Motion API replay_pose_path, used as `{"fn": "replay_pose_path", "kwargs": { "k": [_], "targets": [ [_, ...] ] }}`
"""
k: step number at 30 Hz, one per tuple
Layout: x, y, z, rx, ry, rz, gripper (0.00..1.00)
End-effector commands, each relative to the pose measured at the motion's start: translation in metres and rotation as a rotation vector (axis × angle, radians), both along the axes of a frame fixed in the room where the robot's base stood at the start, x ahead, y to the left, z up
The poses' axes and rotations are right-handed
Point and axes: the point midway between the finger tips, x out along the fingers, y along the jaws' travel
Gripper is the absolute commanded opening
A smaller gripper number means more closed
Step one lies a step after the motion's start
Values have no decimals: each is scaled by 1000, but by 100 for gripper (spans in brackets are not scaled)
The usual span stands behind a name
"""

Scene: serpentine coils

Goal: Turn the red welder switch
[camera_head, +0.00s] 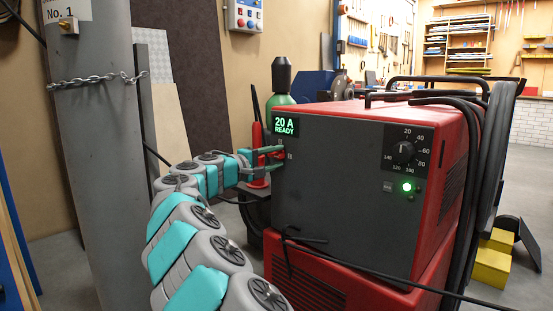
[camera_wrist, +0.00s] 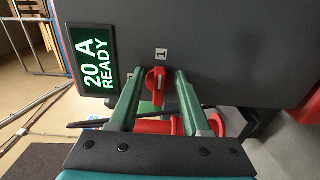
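The red welder switch (camera_wrist: 157,78) sits on the dark front panel of the welder (camera_head: 340,190). My gripper (camera_wrist: 158,76) is open, with one green finger on each side of the switch. A gap seems to show between the switch and each finger. In the head view my gripper (camera_head: 277,158) reaches the panel's left edge below the display, and the fingers mostly hide the switch. The lit display (camera_wrist: 95,62) reads "20 A READY".
A dial (camera_head: 405,150) and a lit green lamp (camera_head: 407,187) are on the panel's right side. Black cables (camera_head: 484,130) hang at the welder's right. A grey column with a chain (camera_head: 95,82) stands left of my arm. A green bottle (camera_head: 282,95) stands behind.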

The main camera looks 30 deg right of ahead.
Motion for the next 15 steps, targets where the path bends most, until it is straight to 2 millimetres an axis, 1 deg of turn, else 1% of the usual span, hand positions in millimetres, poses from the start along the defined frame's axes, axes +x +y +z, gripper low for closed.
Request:
{"fn": "replay_pose_path", "kwargs": {
  "k": [5, 8, 11, 15],
  "targets": [
    [-2, -1, 0, 0, 0, -6, 48],
    [-3, 2, 0, 0, 1, -7, 48],
    [-6, 11, 1, -2, 2, -6, 48],
    [-13, 33, 1, -3, 1, -3, 48]
  ]
}}
